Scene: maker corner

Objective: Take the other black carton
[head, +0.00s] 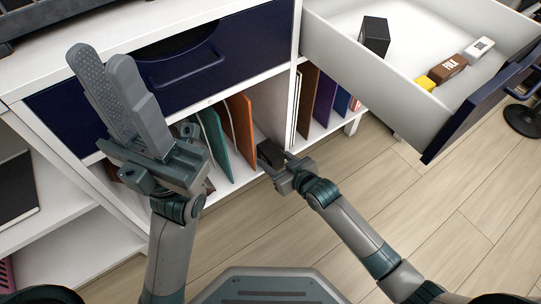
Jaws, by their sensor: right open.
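One black carton (374,36) stands in the open drawer at the upper right, near its back left corner. Another black box-like thing (269,151) is in the lower shelf opening, at the tips of my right gripper (273,161). The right gripper is open, and its fingers are at or around this dark thing; it is too small to tell whether they touch it. My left gripper (103,64) is raised in front of the cabinet at the left, pointing up. Its fingers look apart, with the ridged inner face of one showing, and nothing is between them.
The open drawer (399,98) juts out at the right and holds brown, white and yellow blocks (447,68) at its right side. Coloured upright boards (241,128) stand in the shelf beside my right gripper. A shut navy drawer (236,50) is above.

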